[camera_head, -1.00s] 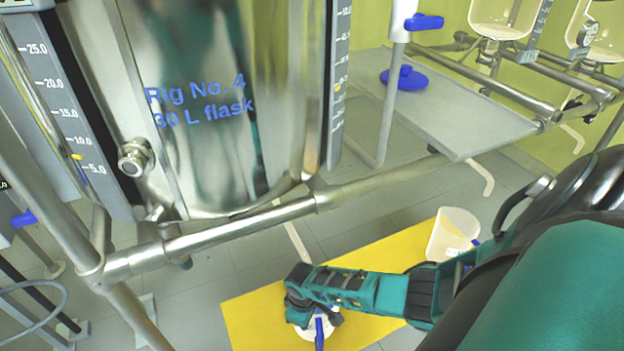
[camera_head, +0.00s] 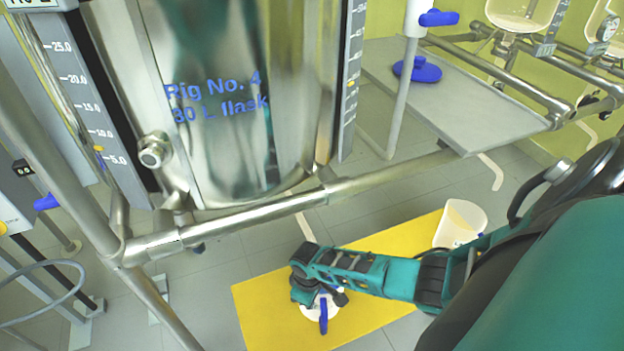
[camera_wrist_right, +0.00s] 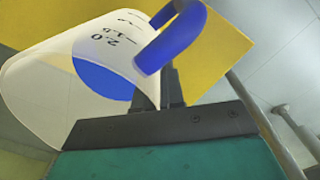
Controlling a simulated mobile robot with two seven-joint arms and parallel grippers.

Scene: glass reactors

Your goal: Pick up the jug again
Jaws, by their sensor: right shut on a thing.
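The jug is white with black marks and a blue handle. The right wrist view shows the jug (camera_wrist_right: 62,92) large and tilted, its wide mouth to the lower left. My right gripper (camera_wrist_right: 172,95) is shut at the blue handle (camera_wrist_right: 172,40); the exact contact is partly hidden. In the head view, my right gripper (camera_head: 318,290) is over the yellow mat, with the jug's white body (camera_head: 313,311) mostly hidden beneath it and the blue handle showing. I cannot tell whether the jug touches the mat. My left gripper is not in view.
A second white vessel (camera_head: 462,218) stands on the yellow mat (camera_head: 262,309) behind my right forearm. The steel rig flask (camera_head: 225,150) and its frame rail (camera_head: 260,211) stand close at the left. A grey shelf (camera_head: 480,103) holds a blue lid-like thing (camera_head: 418,71).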

